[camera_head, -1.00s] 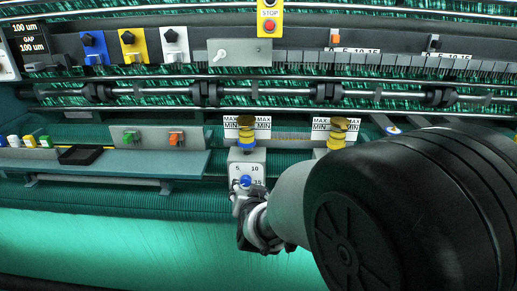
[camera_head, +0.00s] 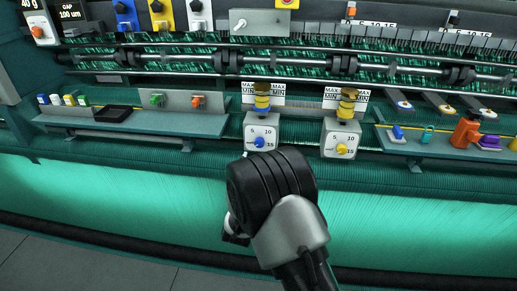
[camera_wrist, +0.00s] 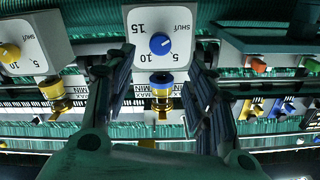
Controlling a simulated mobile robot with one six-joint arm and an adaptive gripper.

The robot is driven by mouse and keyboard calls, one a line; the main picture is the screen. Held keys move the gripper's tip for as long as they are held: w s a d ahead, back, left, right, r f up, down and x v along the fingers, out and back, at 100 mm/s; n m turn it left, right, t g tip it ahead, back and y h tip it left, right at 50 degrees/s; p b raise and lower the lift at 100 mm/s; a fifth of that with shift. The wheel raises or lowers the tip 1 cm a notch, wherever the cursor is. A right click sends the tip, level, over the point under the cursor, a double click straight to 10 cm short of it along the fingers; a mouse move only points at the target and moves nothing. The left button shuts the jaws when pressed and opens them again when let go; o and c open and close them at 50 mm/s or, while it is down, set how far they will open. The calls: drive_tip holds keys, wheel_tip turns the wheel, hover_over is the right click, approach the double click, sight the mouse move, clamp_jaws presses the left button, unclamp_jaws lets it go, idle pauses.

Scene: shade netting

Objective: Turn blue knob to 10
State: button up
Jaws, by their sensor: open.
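The blue knob (camera_head: 259,143) is on the front of a white dial box (camera_head: 249,134) marked 5, 10 and 15. In the wrist view the blue knob (camera_wrist: 160,43) appears upside down with its box, which is also marked SHUT. A small white mark shows on the knob's right side, toward 5 and SHUT; its exact setting is too small to tell. My gripper (camera_wrist: 160,66) is open and empty, its fingers either side of the line to the knob, apart from it. In the head view my arm hides most of the gripper, below the box.
A similar box with a yellow knob (camera_head: 342,149) stands to the right. Shelves with small items lie left and right, including an orange container (camera_head: 464,133). Green netting (camera_head: 120,205) spreads below. Rollers and rails run behind the boxes.

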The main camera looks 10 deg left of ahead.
sight(259, 144)
drive_tip(key=w+b, duration=0.1)
drive_tip(key=w, duration=0.9)
drive_tip(key=shift+w+d, duration=0.15)
drive_tip(key=shift+w, duration=0.1)
drive_tip(key=shift+c, duration=0.5)
drive_tip(key=shift+b, duration=0.3)
drive_tip(key=c, duration=1)
